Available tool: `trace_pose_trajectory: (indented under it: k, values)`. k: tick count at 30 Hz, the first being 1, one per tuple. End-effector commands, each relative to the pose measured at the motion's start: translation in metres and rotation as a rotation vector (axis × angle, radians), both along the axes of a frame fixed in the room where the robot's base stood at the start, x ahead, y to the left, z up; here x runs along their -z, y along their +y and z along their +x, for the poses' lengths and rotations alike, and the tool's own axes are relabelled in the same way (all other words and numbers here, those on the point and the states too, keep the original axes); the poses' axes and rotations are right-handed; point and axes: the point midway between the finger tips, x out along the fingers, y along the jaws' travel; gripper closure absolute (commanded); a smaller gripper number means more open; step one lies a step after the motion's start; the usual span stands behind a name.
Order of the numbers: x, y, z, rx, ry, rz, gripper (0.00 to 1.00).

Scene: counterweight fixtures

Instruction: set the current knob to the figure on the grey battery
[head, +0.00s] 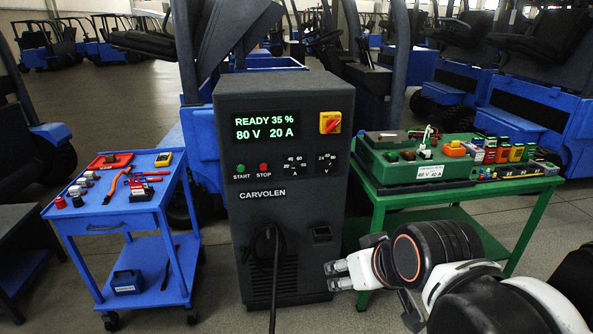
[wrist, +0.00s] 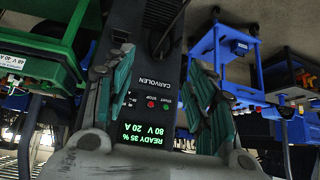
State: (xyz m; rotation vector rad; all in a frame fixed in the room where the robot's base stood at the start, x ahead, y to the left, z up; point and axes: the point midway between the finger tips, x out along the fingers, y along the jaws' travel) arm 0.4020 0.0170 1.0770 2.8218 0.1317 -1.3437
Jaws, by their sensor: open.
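The charger (head: 265,215) stands in the centre; its display (head: 265,128) reads READY 35 %, 80 V, 20 A. The current knob (head: 295,167), marked A, is small on its panel; its pointer is too small to read. My gripper (head: 337,275) is open and empty, low at the charger's right front, apart from the panel. In the wrist view its fingers (wrist: 158,85) frame the charger, which appears upside down. A dark battery (head: 127,276) with a small label is on the blue cart's lower shelf; I cannot read its figure or tell if it is the grey one.
A green battery (head: 388,166) with a printed label (head: 430,171) sits on a green cart (head: 376,220) at right. A blue cart (head: 90,228) with tools is at left. A red-yellow switch (head: 330,122) and voltage knob (head: 326,168) are on the charger. A cable (head: 274,275) hangs in front.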

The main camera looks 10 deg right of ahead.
Motion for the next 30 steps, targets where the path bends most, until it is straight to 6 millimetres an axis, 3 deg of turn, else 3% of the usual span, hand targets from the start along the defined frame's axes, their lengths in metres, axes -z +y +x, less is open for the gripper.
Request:
trace_pose_trajectory:
  k: [6,15,23,30]
  values:
    - [-0.036,0.031,0.086,-0.138,-0.147,0.041,0.49]
    - [-0.068,0.058,0.202,-0.258,-0.375,0.06,0.49]
    - [-0.074,0.064,0.297,-0.286,-0.569,0.038,0.49]
    - [-0.056,0.057,0.375,-0.257,-0.723,-0.009,0.49]
